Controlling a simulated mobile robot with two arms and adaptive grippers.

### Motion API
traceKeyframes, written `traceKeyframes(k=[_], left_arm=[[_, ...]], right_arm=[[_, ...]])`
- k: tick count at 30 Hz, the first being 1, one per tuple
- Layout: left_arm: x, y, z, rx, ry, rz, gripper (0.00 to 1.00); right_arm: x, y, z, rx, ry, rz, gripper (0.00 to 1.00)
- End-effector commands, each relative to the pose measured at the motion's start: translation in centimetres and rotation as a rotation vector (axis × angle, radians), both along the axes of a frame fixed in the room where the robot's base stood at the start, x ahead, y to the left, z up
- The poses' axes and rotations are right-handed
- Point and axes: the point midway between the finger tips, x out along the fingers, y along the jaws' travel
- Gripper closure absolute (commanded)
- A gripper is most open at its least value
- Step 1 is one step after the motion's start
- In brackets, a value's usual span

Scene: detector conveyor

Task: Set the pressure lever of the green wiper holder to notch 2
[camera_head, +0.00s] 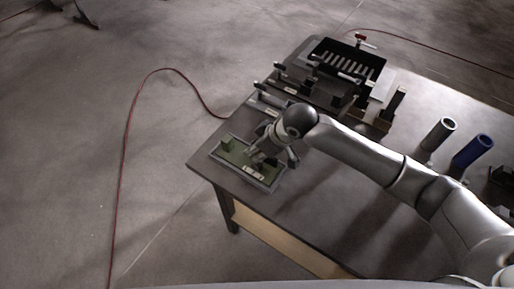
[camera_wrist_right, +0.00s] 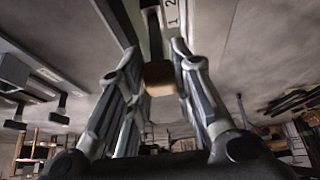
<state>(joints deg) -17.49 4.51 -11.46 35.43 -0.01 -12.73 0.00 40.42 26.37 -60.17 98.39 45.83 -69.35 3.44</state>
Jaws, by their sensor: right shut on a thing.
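The green wiper holder (camera_head: 228,146) lies in a shallow grey frame near the left corner of the table. A pale label strip (camera_head: 254,172) shows on its near side. My right gripper (camera_head: 260,156) reaches down over the holder and hides part of it. In the right wrist view, my right gripper (camera_wrist_right: 160,80) is closed around the lever's tan knob (camera_wrist_right: 159,78). The lever's dark shaft (camera_wrist_right: 153,32) runs up from the knob beside a scale with the numbers 1 and 2 (camera_wrist_right: 174,20). I cannot tell which notch the lever sits at. My left gripper is not in view.
Other holders with dark levers (camera_head: 270,100) stand behind the green one. A black slotted tray (camera_head: 322,62) is at the back. A grey cylinder (camera_head: 438,134) and a blue cylinder (camera_head: 472,151) stand to the right. The table's front area (camera_head: 310,210) is clear.

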Motion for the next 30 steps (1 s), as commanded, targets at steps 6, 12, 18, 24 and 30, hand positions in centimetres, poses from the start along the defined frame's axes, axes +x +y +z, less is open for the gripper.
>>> traceKeyframes(k=[6,12,18,24,30], left_arm=[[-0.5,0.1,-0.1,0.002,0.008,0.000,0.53],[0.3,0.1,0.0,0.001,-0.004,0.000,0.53],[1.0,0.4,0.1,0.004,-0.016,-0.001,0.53],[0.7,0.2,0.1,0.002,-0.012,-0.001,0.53],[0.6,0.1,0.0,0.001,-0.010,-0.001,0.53]], right_arm=[[0.0,0.0,0.0,0.001,-0.001,0.000,0.60],[0.0,0.0,0.0,0.000,0.000,0.000,0.55],[0.0,-0.1,0.3,-0.001,-0.001,0.000,0.55],[-0.7,-1.1,2.5,-0.001,-0.003,0.001,0.55],[-1.8,-2.7,6.4,0.000,-0.005,0.000,0.55]])
